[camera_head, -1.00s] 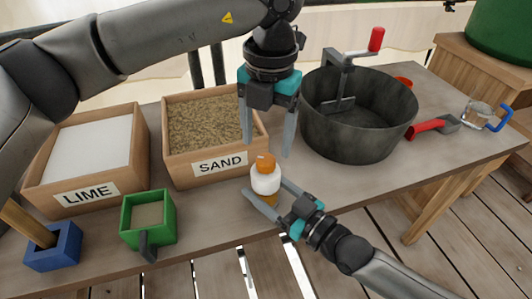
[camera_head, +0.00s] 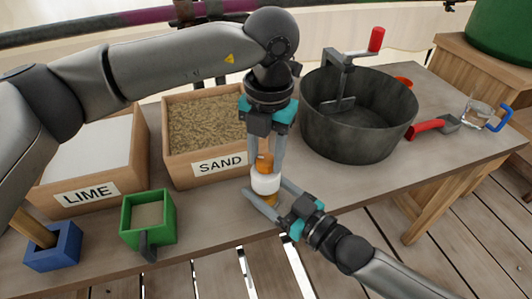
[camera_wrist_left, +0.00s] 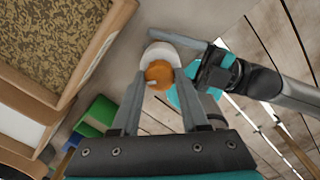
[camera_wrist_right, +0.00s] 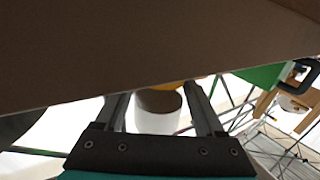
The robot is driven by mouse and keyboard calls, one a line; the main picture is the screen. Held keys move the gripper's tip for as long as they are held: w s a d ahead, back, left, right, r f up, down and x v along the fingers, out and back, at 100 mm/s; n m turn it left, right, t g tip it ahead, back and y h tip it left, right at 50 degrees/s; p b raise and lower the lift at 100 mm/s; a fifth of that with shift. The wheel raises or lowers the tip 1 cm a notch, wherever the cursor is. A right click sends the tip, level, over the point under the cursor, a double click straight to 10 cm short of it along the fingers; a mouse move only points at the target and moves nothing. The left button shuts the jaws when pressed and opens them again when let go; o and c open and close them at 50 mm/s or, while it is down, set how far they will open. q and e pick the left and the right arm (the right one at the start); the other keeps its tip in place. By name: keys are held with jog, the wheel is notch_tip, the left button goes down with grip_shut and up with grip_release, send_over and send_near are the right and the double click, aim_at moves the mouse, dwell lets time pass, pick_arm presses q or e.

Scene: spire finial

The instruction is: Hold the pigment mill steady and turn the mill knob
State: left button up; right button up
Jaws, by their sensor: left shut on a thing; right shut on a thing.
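The pigment mill (camera_head: 265,184) stands upright at the table's front edge, with a white body and an orange band showing low down. Its orange mill knob (camera_head: 264,162) is on top. My left gripper (camera_head: 264,168) points down from above and is shut on the knob. The knob shows between its fingers in the left wrist view (camera_wrist_left: 159,74). My right gripper (camera_head: 266,192) reaches in from the front right and is shut on the mill's body. The white body shows between its fingers in the right wrist view (camera_wrist_right: 158,110).
A sand box (camera_head: 205,182) and a lime box (camera_head: 128,197) stand behind and left. A dark pot (camera_head: 350,145) with a crank is right of my left gripper.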

pick_arm(q)
grip_shut()
jog(key=shift+m, duration=0.3)
jog(key=m, duration=1)
dwell(0.3)
jog(key=shift+m, duration=0.4)
jog(key=o, duration=0.6)
grip_release()
